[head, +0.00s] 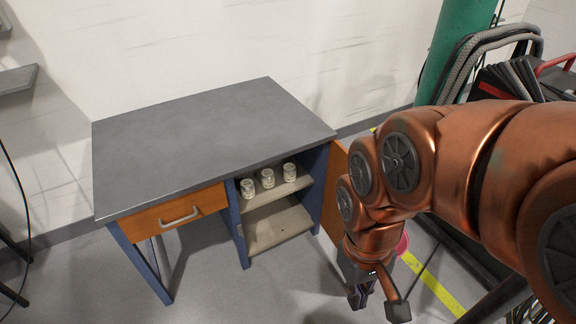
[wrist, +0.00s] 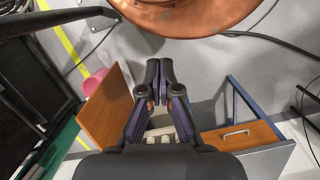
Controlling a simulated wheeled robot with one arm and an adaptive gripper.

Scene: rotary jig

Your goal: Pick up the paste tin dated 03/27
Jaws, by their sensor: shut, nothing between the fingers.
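Three small pale tins stand upright in a row on the upper shelf of the open cabinet under the workbench: the left tin (head: 247,188), the middle tin (head: 267,178) and the right tin (head: 289,172). Their labels are too small to read, so I cannot tell which is dated 03/27. My gripper (head: 360,296) hangs to the right of the open cabinet, apart from the tins. In the wrist view my gripper (wrist: 161,68) is shut and empty, with pale shapes partly showing behind its fingers.
The workbench (head: 200,140) has a bare grey top and a shut orange drawer (head: 176,208). The open cabinet door (head: 334,190) stands out on the right, close to my arm. The lower shelf (head: 275,228) is empty. A pink bucket (head: 402,243) is partly hidden behind my arm.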

